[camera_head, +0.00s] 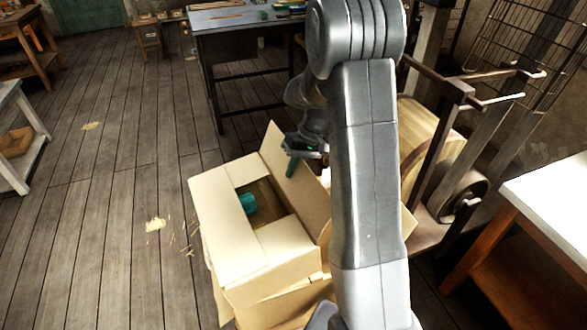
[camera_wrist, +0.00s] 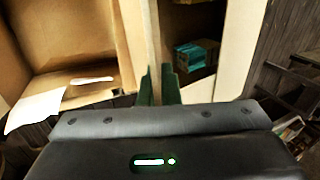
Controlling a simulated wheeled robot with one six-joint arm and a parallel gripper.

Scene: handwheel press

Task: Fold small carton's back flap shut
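The small carton (camera_head: 285,243) stands with its top partly open. The flaps on its left (camera_head: 214,200) and near side lie folded inward. The back flap (camera_head: 300,190) stands raised along the far right edge. My gripper (camera_head: 292,163) is at the top of this flap. In the wrist view, the flap's thin edge (camera_wrist: 153,40) runs between the two dark green fingers of my gripper (camera_wrist: 158,84), which are close together on it. A teal item (camera_head: 247,204) lies inside the carton and also shows in the wrist view (camera_wrist: 193,56). My arm hides the carton's right side.
A dark workbench (camera_head: 250,20) stands behind the carton. A handwheel press (camera_head: 455,195) stands to the right, with a white-topped table (camera_head: 555,200) at the right edge.

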